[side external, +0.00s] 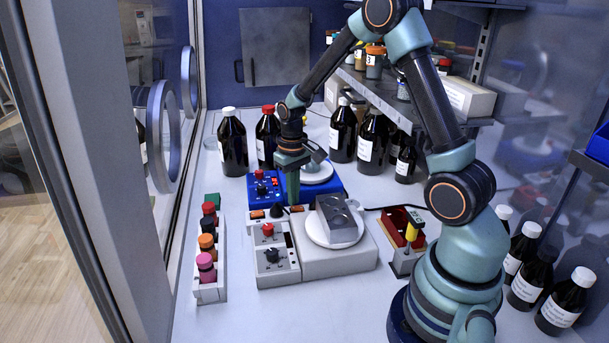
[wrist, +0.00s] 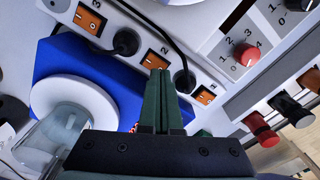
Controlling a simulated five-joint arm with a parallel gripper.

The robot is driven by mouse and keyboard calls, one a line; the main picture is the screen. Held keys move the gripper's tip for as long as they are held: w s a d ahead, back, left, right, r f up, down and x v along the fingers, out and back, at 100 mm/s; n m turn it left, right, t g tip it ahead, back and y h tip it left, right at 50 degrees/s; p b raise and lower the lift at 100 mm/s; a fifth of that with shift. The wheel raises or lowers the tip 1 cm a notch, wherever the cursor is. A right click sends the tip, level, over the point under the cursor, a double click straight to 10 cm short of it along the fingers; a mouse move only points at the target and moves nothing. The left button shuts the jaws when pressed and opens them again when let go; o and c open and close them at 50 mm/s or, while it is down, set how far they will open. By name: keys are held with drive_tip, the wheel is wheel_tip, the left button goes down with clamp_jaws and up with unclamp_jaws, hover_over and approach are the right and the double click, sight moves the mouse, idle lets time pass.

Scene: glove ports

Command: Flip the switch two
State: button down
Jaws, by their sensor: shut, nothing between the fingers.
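Switch two (wrist: 155,60) is an orange rocker in a white power strip, with the number 2 beside it in the wrist view. It also shows in the side view (side external: 297,208). My gripper (wrist: 160,73) is shut and empty, pointing down at the strip. Its fingertips overlap the near edge of switch two in the wrist view; I cannot tell whether they touch it. Switch three (wrist: 90,20) is to the left and switch one (wrist: 205,96) to the right. In the side view my gripper (side external: 293,203) stands over the strip.
Black plugs (wrist: 126,42) sit between the switches, with a cable arching over the strip. A blue device (side external: 262,186) with a round white plate lies behind. A white device with a red knob (side external: 268,230), a balance (side external: 340,262) and a vial rack (side external: 210,290) stand in front.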

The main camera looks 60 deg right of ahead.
sight(294, 208)
drive_tip(key=shift+f, duration=0.8)
idle(0.4)
drive_tip(key=shift+r, duration=3.55)
drive_tip(key=shift+r, duration=0.1)
drive_tip(key=s+a+r+n+t, duration=0.3)
drive_tip(key=s+a+r+t, duration=0.2)
drive_tip(key=s+a+r, duration=0.6)
wheel_tip(294, 208, up, 2)
drive_tip(key=shift+a+r+t, duration=0.15)
drive_tip(key=shift+a+t, duration=0.15)
drive_tip(key=shift+a, duration=0.2)
